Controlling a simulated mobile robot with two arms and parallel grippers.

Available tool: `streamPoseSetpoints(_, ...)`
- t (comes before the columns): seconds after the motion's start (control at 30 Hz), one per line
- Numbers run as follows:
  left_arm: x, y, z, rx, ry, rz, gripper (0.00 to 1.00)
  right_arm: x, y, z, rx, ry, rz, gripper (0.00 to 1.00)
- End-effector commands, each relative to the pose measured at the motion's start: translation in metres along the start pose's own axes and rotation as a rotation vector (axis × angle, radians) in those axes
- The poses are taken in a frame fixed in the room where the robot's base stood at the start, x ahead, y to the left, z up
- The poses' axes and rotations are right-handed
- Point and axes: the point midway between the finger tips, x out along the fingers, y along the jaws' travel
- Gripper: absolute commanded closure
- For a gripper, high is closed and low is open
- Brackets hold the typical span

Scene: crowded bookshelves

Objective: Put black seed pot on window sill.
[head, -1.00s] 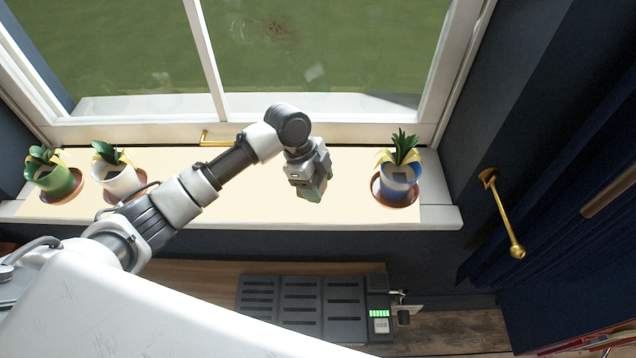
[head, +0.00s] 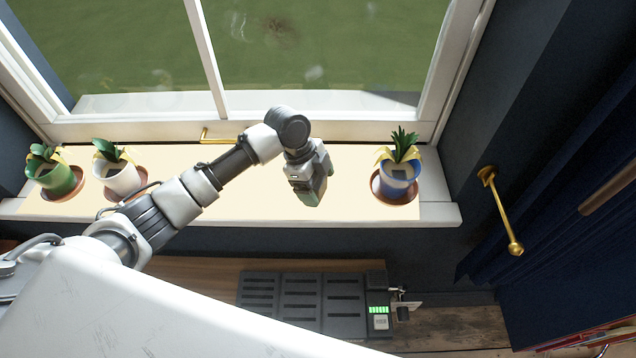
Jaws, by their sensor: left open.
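The window sill (head: 440,214) runs across the view below the window, with a pale cream mat (head: 240,200) on it. My left gripper (head: 310,196) hangs over the middle of the sill, pointing down, between the white pot and the blue pot. It is open, and no pot shows in it. I see no black seed pot in this view. My right gripper is not in view.
On the sill stand a green pot (head: 58,182) and a white pot (head: 122,180) at left and a blue-and-white pot (head: 396,176) at right, on brown saucers. A dark slotted unit (head: 300,305) lies below. The mat's middle is clear.

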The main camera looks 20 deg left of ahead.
Motion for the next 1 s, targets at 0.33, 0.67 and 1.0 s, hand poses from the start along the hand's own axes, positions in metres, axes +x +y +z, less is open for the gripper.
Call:
streamPoseSetpoints(0.33, -0.069, -0.001, 0.001, 0.002, -0.002, -0.007, 0.16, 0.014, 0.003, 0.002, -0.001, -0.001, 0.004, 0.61)
streamPoseSetpoints(0.67, -0.113, 0.000, 0.000, 0.000, 0.000, -0.001, 0.16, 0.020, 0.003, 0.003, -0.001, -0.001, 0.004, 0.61)
streamPoseSetpoints(1.0, -0.116, 0.000, 0.000, 0.001, 0.000, 0.000, 0.16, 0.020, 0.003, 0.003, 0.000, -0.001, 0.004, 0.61)
